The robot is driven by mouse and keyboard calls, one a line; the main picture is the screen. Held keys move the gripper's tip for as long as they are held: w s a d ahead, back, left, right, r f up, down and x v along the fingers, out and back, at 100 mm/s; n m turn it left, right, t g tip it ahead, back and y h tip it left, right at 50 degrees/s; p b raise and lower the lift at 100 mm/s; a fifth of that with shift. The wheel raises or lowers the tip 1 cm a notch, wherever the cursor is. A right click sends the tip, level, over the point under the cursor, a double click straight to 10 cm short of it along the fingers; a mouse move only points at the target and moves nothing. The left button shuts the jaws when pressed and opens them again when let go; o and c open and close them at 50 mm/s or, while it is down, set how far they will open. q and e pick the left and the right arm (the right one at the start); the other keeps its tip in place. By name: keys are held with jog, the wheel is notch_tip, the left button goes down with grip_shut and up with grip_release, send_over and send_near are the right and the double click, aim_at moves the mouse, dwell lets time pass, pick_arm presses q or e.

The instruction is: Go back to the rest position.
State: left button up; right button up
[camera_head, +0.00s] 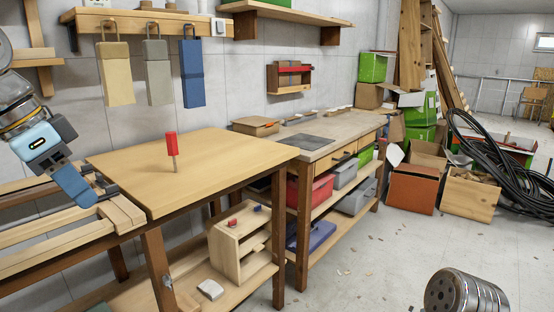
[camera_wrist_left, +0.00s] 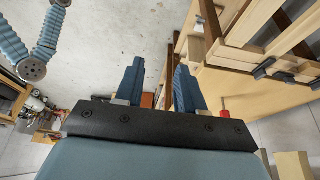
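My left gripper (camera_head: 84,160) is at the left of the head view, above the wooden slatted rack at the left end of the workbench. Its two blue fingers stand apart with nothing between them; the gap also shows in the left wrist view (camera_wrist_left: 160,68). My right gripper is in neither view. A ribbed metal part at the bottom right of the head view looks like part of my right arm. A black coiled hose (camera_head: 490,165) lies over boxes at the far right, apart from the gripper.
A red-handled tool (camera_head: 171,147) stands upright on the wooden workbench (camera_head: 215,165). The slatted rack (camera_head: 50,235) is beneath my left gripper. A second bench (camera_head: 345,128) holds bins below. Cardboard boxes (camera_head: 412,188) stand at right. The floor (camera_head: 375,255) in front is mostly clear.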

pick_arm(q)
jog(key=w+d+f+n, duration=0.1)
jog(key=w+d+f, duration=0.2)
jog(key=w+f, duration=0.5)
jog(key=w+d+f+n, duration=0.1)
jog(key=w+d+f, duration=0.3)
jog(key=f, duration=0.6)
jog(key=w+d+f+n+g, duration=0.1)
jog(key=w+d+f, duration=0.1)
jog(key=f, duration=0.8)
jog(key=w+d+f+g, duration=0.1)
jog(key=w+d+f, duration=0.1)
jog(key=f, duration=0.7)
jog(key=s+d+f+n, duration=0.1)
jog(key=s+d+f, duration=0.1)
jog(key=f, duration=0.5)
jog(key=s+d+f+n, duration=0.1)
jog(key=s+f, duration=0.1)
jog(key=f, duration=0.5)
jog(key=s+d+f+n, duration=0.2)
jog(key=s+f, duration=0.6)
jog(key=s, duration=0.2)
jog(key=s+d+f+n+h, duration=0.1)
jog(key=s+d+f+n, duration=0.1)
jog(key=s+f, duration=0.6)
jog(key=s+d, duration=0.1)
jog(key=s, duration=0.2)
jog(key=shift+n+g, duration=0.4)
jog(key=shift+f, duration=0.1)
